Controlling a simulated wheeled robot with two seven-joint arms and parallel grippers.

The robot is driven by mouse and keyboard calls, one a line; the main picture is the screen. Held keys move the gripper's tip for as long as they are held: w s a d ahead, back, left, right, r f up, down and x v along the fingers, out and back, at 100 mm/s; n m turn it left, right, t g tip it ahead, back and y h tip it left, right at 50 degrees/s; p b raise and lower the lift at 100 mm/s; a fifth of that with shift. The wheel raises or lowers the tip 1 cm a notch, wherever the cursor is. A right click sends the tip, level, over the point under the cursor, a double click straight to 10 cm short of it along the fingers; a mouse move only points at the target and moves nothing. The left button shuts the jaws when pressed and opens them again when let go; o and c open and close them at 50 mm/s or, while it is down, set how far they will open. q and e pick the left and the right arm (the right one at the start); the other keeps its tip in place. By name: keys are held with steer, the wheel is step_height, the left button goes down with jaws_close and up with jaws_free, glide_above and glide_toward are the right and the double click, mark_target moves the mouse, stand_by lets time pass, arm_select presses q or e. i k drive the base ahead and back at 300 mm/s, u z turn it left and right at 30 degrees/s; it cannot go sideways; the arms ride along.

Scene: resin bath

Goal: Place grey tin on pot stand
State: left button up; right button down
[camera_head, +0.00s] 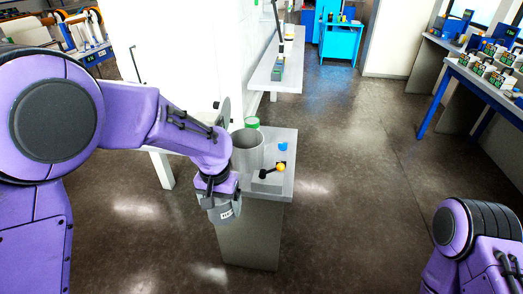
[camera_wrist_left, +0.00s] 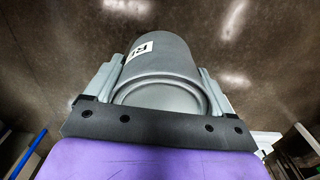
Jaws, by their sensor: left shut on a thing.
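The grey tin (camera_head: 222,215) has a white label and hangs in my left gripper (camera_head: 217,202), in front of the left front edge of a small grey bench. In the left wrist view my left gripper (camera_wrist_left: 160,68) has one finger on each side of the tin (camera_wrist_left: 172,52), and the tin's round end faces the camera. Dark floor shows beyond it. I cannot pick out the pot stand with certainty. My right arm shows at the lower right, but its gripper is out of frame.
The grey bench (camera_head: 282,187) bears a large grey cylindrical vessel (camera_head: 247,151), a green-topped item (camera_head: 252,122), a blue item (camera_head: 283,146) and a yellow-knobbed lever (camera_head: 281,167). A white wall stands behind. The floor to the right is open, with workbenches at the far right.

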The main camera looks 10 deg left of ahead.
mark_target(275, 142)
steer(key=i, duration=1.45)
steer(key=z, duration=0.4)
